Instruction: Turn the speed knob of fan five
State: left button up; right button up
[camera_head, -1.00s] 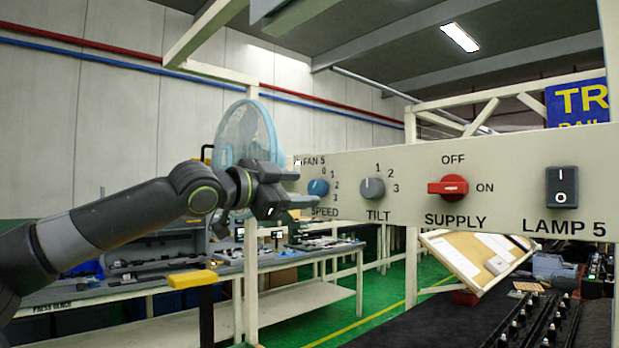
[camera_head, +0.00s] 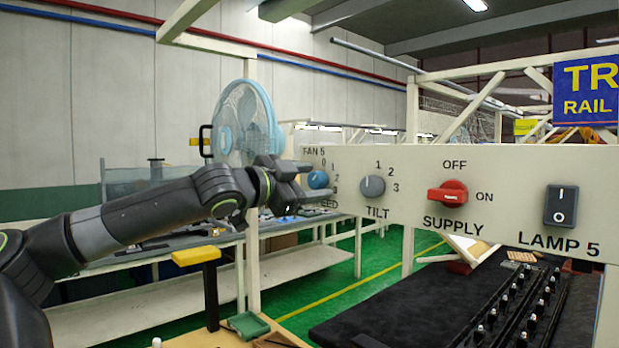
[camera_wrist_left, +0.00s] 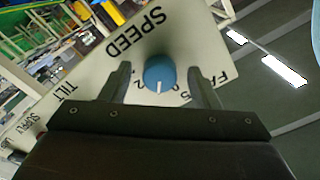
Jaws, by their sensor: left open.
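The speed knob (camera_head: 318,180) of fan five is a small round blue dial at the left end of a cream panel (camera_head: 420,213). Its scale is partly covered by my gripper in the head view. In the left wrist view the blue knob (camera_wrist_left: 159,74) lies between the two fingers, with a white pointer mark. My left gripper (camera_head: 305,181) is open, one finger on each side of the knob, and does not appear closed on it. Whether the fingertips touch the panel cannot be told. A blue fan (camera_head: 246,118) stands behind the panel. My right gripper is not in view.
To the right on the panel are a grey tilt knob (camera_head: 372,187), a red supply switch (camera_head: 447,196) and a black lamp rocker (camera_head: 560,206). A yellow-topped post (camera_head: 196,256) stands below my left arm. A dark table (camera_head: 400,310) lies below the panel.

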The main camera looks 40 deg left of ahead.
pick_arm(q)
jog(key=shift+c, duration=0.2)
jog(key=c, duration=0.9)
jog(key=shift+c, duration=0.3)
jog(key=shift+n, duration=0.4)
jog(key=shift+d+n, duration=0.1)
jog(key=shift+n, duration=1.2)
jog(key=shift+n+b, duration=0.55)
jog(key=shift+n, duration=1.75)
